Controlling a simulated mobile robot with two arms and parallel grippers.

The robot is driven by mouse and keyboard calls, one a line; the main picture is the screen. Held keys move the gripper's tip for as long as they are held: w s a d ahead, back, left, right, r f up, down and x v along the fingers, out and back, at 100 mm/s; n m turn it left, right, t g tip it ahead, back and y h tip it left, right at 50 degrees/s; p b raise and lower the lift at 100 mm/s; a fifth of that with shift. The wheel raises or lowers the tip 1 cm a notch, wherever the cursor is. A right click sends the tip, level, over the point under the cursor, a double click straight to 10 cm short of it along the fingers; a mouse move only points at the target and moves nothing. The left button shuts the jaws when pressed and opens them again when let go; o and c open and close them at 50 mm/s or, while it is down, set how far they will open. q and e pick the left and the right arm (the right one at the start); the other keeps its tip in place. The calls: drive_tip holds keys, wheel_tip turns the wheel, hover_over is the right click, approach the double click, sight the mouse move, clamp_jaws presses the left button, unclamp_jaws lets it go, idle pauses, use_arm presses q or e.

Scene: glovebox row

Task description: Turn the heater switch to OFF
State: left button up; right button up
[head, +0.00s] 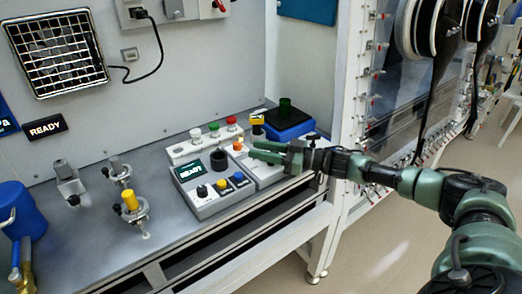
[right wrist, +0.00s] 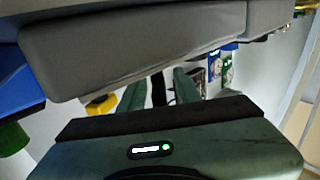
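My right gripper (head: 252,150) reaches in from the right over the small light-coloured box (head: 262,175) at the right of the bench. Its two green fingers are apart, with a gap between them; in the right wrist view the fingers (right wrist: 158,90) also stand apart, with something dark between or behind them. The grey control box (head: 212,205) just left of the gripper has a READY screen (head: 187,171) and a black knob (head: 202,191). I cannot read a heater label or a switch position. Part of the light-coloured box is hidden under my gripper. My left gripper is not in view.
A white strip with coloured buttons (head: 200,148) lies behind the control box. Valves (head: 132,205) and a blue container (head: 20,208) stand at the left. The bench between is clear.

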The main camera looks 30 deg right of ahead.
drive_tip(key=b+v, duration=0.1)
drive_tip(key=v, duration=0.6)
drive_tip(key=shift+f+b, duration=0.1)
drive_tip(key=shift+b, duration=0.2)
drive_tip(key=shift+s+d, duration=0.25)
drive_tip(key=shift+s, duration=0.1)
